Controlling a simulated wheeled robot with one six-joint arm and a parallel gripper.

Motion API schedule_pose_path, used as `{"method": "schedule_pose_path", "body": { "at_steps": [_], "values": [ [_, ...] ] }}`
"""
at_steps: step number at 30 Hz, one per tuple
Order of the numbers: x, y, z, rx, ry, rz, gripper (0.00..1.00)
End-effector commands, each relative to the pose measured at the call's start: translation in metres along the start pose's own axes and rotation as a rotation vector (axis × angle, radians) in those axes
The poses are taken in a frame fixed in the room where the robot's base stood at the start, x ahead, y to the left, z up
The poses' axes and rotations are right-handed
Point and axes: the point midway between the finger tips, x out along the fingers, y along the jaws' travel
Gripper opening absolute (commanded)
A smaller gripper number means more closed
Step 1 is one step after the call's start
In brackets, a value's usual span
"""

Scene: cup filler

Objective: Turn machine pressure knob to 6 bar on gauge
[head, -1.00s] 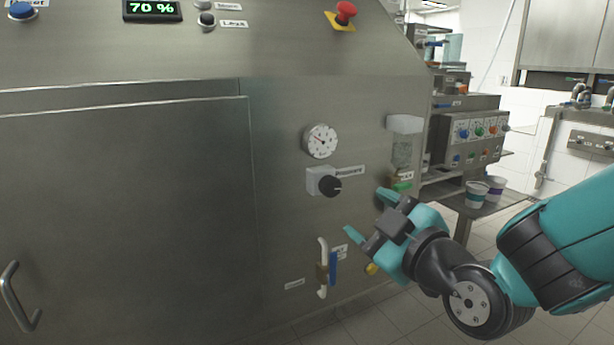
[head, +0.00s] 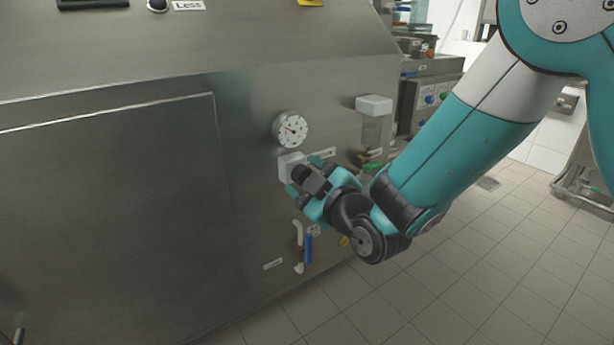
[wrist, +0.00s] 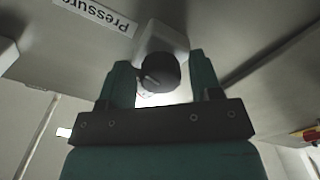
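The pressure knob (wrist: 160,73) is a black round knob on a light grey box (wrist: 163,38) fixed to the steel machine front. In the wrist view the knob sits between the two teal fingers of my gripper (wrist: 163,85). The fingers are spread, with a gap visible on both sides of the knob. In the head view my gripper (head: 304,176) is at the box (head: 290,165) and hides the knob. The round white pressure gauge (head: 290,130) is just above; its needle reading is too small to tell. The label "Pressure" (wrist: 105,14) shows in the wrist view.
Below are a white pipe and a valve with a blue handle (head: 308,248). A white box (head: 374,105) with a clear container is to the right of the gauge. The machine's large door panel (head: 110,220) is at left. The tiled floor (head: 480,270) is clear at right.

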Motion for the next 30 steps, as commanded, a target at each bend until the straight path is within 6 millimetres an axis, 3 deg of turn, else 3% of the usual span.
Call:
{"method": "schedule_pose_path", "body": {
  "at_steps": [1, 5, 17, 30],
  "values": [
    [0.0001, -0.0003, -0.0003, 0.000, 0.001, -0.001, 0.47],
    [0.0000, 0.0000, 0.0000, 0.000, 0.000, 0.000, 0.17],
    [-0.0008, 0.0014, 0.0014, 0.054, -0.003, 0.001, 0.16],
    [-0.0011, 0.0018, 0.0016, 0.393, -0.005, 0.003, 0.16]
  ]
}}
